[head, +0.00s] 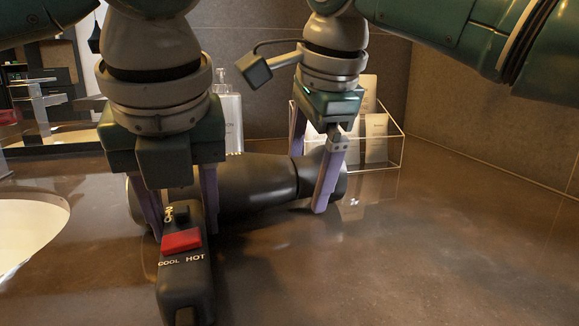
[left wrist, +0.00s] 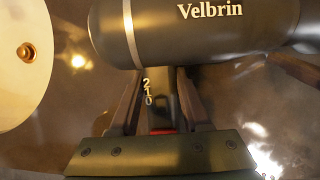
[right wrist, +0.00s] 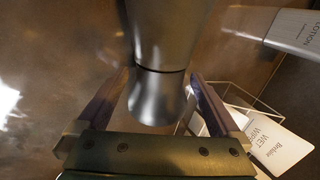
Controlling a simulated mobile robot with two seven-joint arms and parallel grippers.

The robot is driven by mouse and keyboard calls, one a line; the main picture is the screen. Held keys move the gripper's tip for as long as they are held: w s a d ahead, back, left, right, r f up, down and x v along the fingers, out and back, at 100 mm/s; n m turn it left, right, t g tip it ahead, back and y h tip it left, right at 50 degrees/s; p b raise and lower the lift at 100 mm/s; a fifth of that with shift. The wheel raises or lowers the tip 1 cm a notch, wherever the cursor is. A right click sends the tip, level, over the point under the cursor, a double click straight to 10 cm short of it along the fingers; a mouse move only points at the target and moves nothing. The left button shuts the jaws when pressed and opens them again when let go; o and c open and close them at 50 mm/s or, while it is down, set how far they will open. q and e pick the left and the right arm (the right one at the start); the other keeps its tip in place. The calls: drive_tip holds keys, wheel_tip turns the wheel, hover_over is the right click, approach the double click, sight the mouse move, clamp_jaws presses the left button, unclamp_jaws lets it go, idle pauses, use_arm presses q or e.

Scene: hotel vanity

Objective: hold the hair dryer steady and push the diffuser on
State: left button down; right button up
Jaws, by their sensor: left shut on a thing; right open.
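The black hair dryer (head: 245,188) lies with its barrel across the counter and its handle (head: 186,285), with a red switch, towards me. My left gripper (head: 186,230) is shut on the handle just below the barrel; the left wrist view shows both fingers beside the handle (left wrist: 160,100). The dark, flared diffuser (head: 309,174) is at the barrel's right end, in line with it. In the right wrist view the diffuser (right wrist: 158,100) meets the barrel at a dark seam; I cannot tell whether it is fully seated. My right gripper (head: 309,182) is open, its fingers on either side of the diffuser.
A lotion bottle (head: 231,120) stands behind the dryer. A clear holder with cards (head: 377,138) stands behind and right of the right gripper. A white basin (head: 28,238) is at the left. The counter (head: 430,250) is clear at the front right.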

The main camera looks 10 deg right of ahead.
drive_tip(key=shift+c, duration=0.2)
drive_tip(key=c, duration=1.2)
drive_tip(key=shift+a, duration=0.1)
drive_tip(key=shift+s+a, duration=0.1)
drive_tip(key=shift+a, duration=0.3)
drive_tip(key=shift+c, duration=0.5)
drive_tip(key=shift+a, duration=0.2)
drive_tip(key=shift+c, duration=0.5)
drive_tip(key=o, duration=1.4)
drive_tip(key=shift+r, duration=0.1)
